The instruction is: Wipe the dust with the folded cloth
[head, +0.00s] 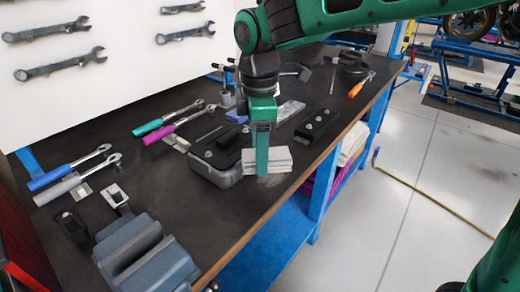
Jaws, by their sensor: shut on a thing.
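The folded cloth (281,159) is a pale grey-white layered pad, low over the dark bench top near its front edge. My green gripper (263,172) points down and is shut on the cloth. One finger covers part of the cloth's face. I cannot tell whether the cloth touches the bench. A faint brownish patch of dust (270,182) seems to show on the bench just below the cloth, partly hidden by the finger.
A grey case (215,172) stands just left of the cloth. A black block (317,125) lies to the right. Ratchets with blue (50,178), teal (148,127) and magenta (160,138) grips lie left. A grey-blue vise (145,258) is at the near end. Bench space in front of the case is clear.

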